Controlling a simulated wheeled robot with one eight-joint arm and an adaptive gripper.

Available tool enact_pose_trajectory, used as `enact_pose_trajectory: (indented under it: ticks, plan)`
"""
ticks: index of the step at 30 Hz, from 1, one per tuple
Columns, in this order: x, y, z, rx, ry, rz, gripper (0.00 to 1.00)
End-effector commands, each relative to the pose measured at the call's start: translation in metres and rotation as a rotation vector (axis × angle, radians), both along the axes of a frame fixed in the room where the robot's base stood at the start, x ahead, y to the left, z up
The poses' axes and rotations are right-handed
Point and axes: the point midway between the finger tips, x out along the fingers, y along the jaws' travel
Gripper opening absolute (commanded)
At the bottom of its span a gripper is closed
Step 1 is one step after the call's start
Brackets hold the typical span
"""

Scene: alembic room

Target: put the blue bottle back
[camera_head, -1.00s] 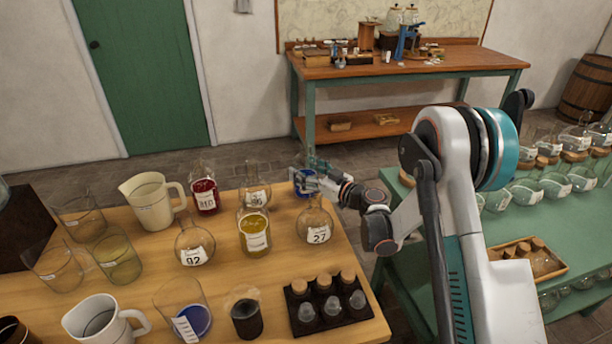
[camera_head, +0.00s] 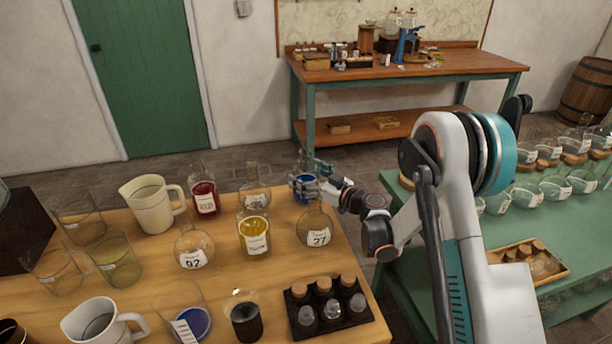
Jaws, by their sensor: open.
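The blue bottle (camera_head: 302,196), clear glass with deep blue contents, stands on the wooden table near its far right corner. Its upper part and right side are partly covered by my gripper. My gripper (camera_head: 303,184) is open at the bottle, reaching in from the right. I cannot tell whether its fingers touch the glass or are on both sides of it.
Flask 27 (camera_head: 318,238) stands just in front of the blue bottle, close below my wrist. A yellow-filled jar (camera_head: 255,237), a red bottle (camera_head: 204,197) and a clear bottle (camera_head: 256,193) stand to the left. A green table (camera_head: 430,238) with glassware is at right.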

Motion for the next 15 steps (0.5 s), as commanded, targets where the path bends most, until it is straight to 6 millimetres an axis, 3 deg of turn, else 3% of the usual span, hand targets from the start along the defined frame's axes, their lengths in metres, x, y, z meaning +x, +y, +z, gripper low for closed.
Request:
enact_pose_trajectory:
  ticks: [15]
  plan:
    - [-0.060,-0.073,0.002,0.000,0.000,-0.004,0.86]
